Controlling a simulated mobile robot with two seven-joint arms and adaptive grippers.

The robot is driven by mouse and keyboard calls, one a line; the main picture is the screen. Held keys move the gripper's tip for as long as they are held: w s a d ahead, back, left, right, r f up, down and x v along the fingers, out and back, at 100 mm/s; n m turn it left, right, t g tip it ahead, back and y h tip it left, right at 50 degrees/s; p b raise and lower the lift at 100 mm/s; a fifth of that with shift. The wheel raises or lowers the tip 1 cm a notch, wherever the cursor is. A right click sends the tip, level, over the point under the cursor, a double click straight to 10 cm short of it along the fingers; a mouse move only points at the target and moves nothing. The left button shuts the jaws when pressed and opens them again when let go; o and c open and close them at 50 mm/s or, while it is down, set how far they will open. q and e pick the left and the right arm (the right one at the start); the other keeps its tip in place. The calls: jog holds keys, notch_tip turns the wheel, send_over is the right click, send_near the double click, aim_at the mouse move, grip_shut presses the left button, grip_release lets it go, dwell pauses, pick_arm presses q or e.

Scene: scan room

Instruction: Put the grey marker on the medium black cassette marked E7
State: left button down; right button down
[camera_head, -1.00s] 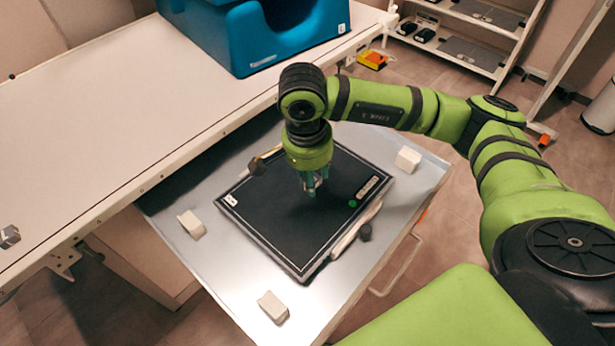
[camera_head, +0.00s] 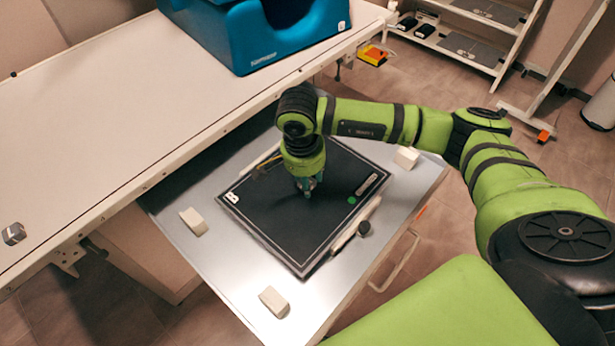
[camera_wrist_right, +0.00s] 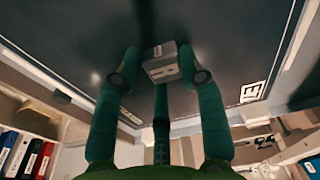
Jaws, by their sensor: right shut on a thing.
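The black cassette (camera_head: 278,226) lies flat on the metal tray. It has a white outline, a white label at its left corner and a green dot near its right side. My right gripper (camera_head: 308,187) points down over the cassette's middle. It is shut on the small grey marker (camera_wrist_right: 160,63), which bears a letter like R. The marker is very close to the cassette (camera_wrist_right: 75,45); I cannot tell whether they touch. My left gripper is out of view.
The metal tray (camera_head: 205,250) also carries white blocks (camera_head: 193,221), (camera_head: 274,301), (camera_head: 406,157) around the cassette and a dark knob (camera_head: 364,228) at its right edge. A white table (camera_head: 110,110) with a blue cradle (camera_head: 265,40) stands behind. Shelves are at the back right.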

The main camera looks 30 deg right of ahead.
jog(key=c, duration=0.7)
grip_release()
jog(key=shift+c, duration=0.2)
jog(key=shift+r+p, duration=0.3)
jog(key=shift+p, duration=0.15)
notch_tip(320, 180, up, 12)
jog(key=a+b, duration=0.1)
jog(key=b, duration=0.1)
jog(key=shift+s+a+f, duration=0.15)
jog(key=shift+s+f, duration=0.05)
jog(key=shift+s, duration=0.1)
